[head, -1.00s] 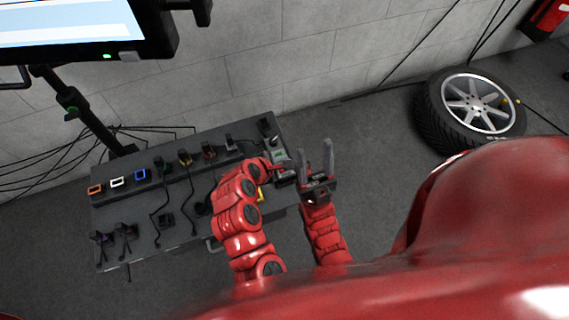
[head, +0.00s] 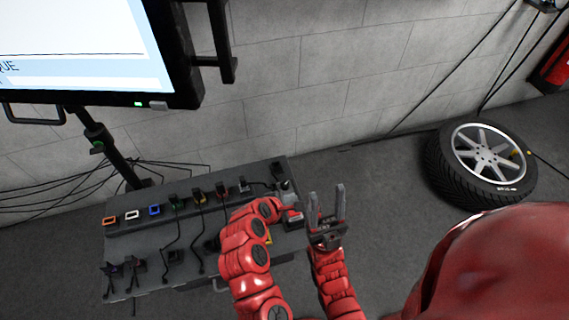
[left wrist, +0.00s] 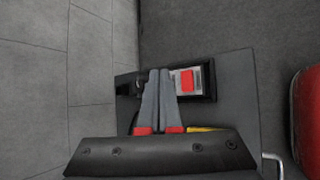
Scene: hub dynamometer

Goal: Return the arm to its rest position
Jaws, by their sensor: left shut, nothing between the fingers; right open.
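My left arm (head: 246,250) is red and reaches over the right part of the grey table (head: 140,240). In the left wrist view, my left gripper (left wrist: 159,73) is shut with its grey fingers together and nothing between them. It is above the table, close beside a dark box with a pale top and a red patch (left wrist: 187,79). Whether it touches the box cannot be told. In the head view, its fingers are mostly hidden by the arm. My right gripper (head: 326,207) is open and empty, its two fingers pointing up, just right of the table.
The table holds orange, white and blue frames (head: 154,210), with several dark cabled devices alongside. A monitor (head: 95,50) stands on a pole behind it at upper left. A wheel with a tyre (head: 480,165) lies at right. The floor between table and wheel (head: 385,180) is clear.

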